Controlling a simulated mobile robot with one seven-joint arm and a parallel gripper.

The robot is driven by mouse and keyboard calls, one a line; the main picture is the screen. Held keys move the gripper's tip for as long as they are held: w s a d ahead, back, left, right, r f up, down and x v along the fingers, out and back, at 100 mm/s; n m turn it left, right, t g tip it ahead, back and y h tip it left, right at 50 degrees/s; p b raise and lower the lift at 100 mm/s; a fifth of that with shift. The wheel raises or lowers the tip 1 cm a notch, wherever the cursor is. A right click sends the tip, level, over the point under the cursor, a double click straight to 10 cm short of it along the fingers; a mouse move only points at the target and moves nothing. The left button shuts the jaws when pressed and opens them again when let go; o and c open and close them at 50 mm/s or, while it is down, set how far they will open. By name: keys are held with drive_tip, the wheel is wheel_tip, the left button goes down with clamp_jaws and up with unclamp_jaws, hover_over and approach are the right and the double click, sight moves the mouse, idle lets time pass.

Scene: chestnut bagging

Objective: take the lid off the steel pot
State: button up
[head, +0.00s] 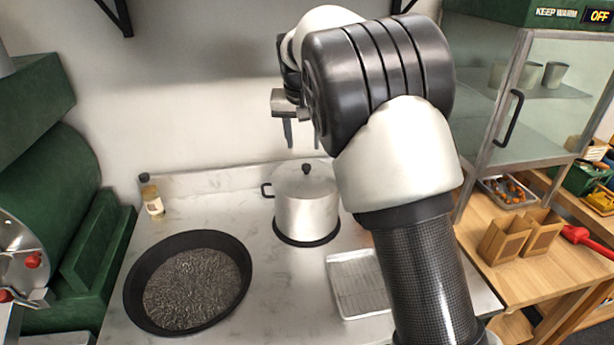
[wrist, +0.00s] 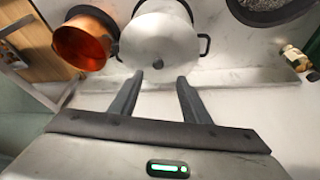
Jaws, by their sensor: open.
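The steel pot (head: 305,214) stands on a dark round base on the marble counter, with a side handle showing at its left. Its lid (head: 304,180) is on, with a dark knob (head: 306,168) on top. In the wrist view the lid (wrist: 160,38) and its knob (wrist: 158,64) show just beyond my fingertips. My gripper (head: 302,143) is open and empty above the pot; it also shows in the wrist view (wrist: 160,78). The knob is not between the fingers. My arm hides part of the counter to the pot's right.
A black pan (head: 135,295) of dark grainy material sits at the left front. A small jar (head: 153,200) stands at the back left. A metal tray (head: 350,300) lies right of the pot. A copper pot (wrist: 82,42) is beside the steel pot in the wrist view.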

hover_over(306, 165)
drive_tip(key=s, duration=0.3)
drive_tip(key=f, duration=0.5)
drive_tip(key=shift+a+f, duration=0.25)
drive_tip(key=shift+f, duration=0.1)
drive_tip(key=shift+w+p+x, duration=0.2)
drive_tip(key=shift+p+x, duration=0.35)
drive_tip(key=shift+x, duration=2)
drive_tip(key=shift+d+r, duration=0.1)
drive_tip(key=shift+d, duration=0.05)
clamp_jaws()
